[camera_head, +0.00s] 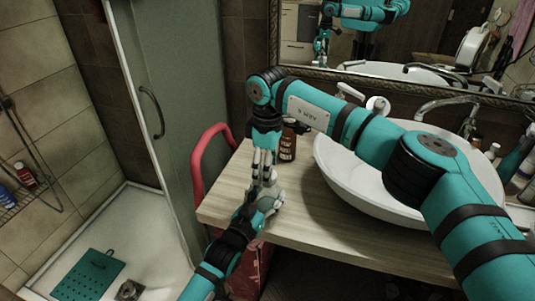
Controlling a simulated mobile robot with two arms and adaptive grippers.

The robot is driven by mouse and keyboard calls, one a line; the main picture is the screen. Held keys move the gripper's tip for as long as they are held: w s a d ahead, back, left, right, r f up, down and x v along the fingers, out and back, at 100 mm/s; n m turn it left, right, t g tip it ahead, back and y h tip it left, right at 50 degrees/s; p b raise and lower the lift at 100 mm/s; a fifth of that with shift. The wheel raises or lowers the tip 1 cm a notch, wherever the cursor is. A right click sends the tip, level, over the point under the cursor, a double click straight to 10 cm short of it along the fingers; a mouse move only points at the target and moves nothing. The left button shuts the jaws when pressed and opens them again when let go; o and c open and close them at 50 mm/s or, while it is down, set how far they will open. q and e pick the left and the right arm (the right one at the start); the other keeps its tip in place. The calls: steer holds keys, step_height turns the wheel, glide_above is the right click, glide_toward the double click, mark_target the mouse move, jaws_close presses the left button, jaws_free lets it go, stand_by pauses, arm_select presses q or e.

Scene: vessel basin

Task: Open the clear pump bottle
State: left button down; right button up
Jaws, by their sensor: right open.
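My right arm reaches in from the right over the basin. Its gripper (264,178) points down above the left end of the wooden counter and is open. My left gripper (274,199) comes up from below, close under the right one near the counter's front edge. Its fingers are too small and overlapped to tell whether they are open or shut. I cannot clearly make out a clear pump bottle; the grippers and arm cover part of the counter. A dark brown bottle (288,144) with a label stands just right of my right gripper.
A white oval basin (340,178) sits on the wooden counter (300,222), with a chrome faucet (447,102) behind. Several bottles (514,158) stand at the far right. A red rail (197,165) is left of the counter, beside the glass shower door (180,100).

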steer(key=shift+f, duration=1)
